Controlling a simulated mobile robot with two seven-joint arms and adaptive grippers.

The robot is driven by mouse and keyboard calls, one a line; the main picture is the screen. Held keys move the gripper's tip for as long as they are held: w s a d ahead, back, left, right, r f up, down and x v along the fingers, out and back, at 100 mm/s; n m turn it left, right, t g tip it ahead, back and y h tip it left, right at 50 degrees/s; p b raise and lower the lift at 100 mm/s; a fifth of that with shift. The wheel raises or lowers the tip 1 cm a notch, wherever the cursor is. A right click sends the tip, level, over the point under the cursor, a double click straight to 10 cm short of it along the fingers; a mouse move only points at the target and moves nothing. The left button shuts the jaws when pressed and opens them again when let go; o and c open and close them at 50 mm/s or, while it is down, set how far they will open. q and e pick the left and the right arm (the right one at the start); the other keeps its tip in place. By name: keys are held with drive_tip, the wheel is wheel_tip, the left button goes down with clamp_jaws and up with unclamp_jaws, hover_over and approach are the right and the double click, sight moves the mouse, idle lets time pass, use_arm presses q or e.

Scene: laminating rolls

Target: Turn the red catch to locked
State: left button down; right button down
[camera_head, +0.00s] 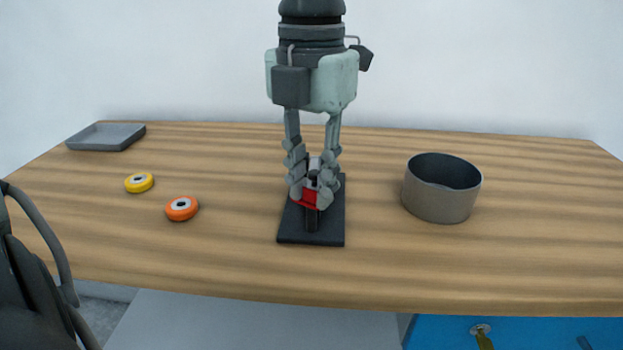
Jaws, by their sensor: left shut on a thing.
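The red catch (309,200) sits on a dark flat base plate (291,228) in the middle of the wooden table. A dark upright piece stands on the plate under the catch. My left gripper (312,195) points straight down from above, its two fingers shut around the red catch. The fingers hide the catch's sides, so its exact turn and any lock marking cannot be told. My right gripper is not in view.
A grey round open container (440,205) stands right of the plate. An orange roll (169,212) and a yellow roll (131,187) lie to the left. A grey tray (105,144) is at the back left. The wooden table (530,240) is clear at the right.

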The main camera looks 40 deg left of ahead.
use_arm(q)
drive_tip(key=shift+f+m+b, duration=0.1)
drive_tip(key=shift+m+b, duration=0.45)
drive_tip(key=shift+m, duration=0.25)
drive_tip(key=m+b, duration=0.1)
drive_tip(key=m, duration=0.1)
drive_tip(key=shift+m, duration=0.3)
drive_tip(key=shift+m+b, duration=0.35)
drive_tip(key=shift+m, duration=0.55)
drive_tip(key=m, duration=0.2)
drive_tip(key=shift+m, duration=0.3)
drive_tip(key=shift+r+m+b, duration=0.2)
drive_tip(key=shift+m+b, duration=0.15)
drive_tip(key=shift+m, duration=1.65)
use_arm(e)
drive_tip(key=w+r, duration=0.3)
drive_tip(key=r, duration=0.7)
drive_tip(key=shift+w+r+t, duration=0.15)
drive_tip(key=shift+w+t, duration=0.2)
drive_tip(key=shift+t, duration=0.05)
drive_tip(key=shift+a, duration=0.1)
use_arm(q)
drive_tip(key=c, duration=1.3)
unclamp_jaws()
